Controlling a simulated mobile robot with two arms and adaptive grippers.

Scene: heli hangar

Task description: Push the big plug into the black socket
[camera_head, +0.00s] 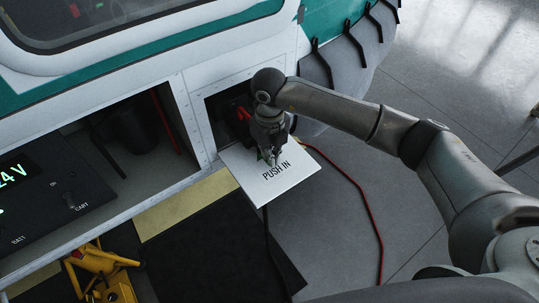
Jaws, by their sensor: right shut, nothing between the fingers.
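My right gripper (268,155) is shut and empty, pointing down over the open white flap marked "PUSH IN" (285,182). The gripper is in front of the small open compartment (222,135) in the vehicle's side. A red part (243,113) shows in that compartment just left of the gripper; it may belong to the big plug, but I cannot tell. The black socket cannot be made out, as the compartment is dark and my wrist covers part of it. My left gripper is not in view.
A red cable (372,212) runs over the grey floor. A larger open bay (130,140) is at left, with a "24V" panel (45,195) in front. A yellow object (100,265) is at the lower left. Floor right of the flap is mostly clear.

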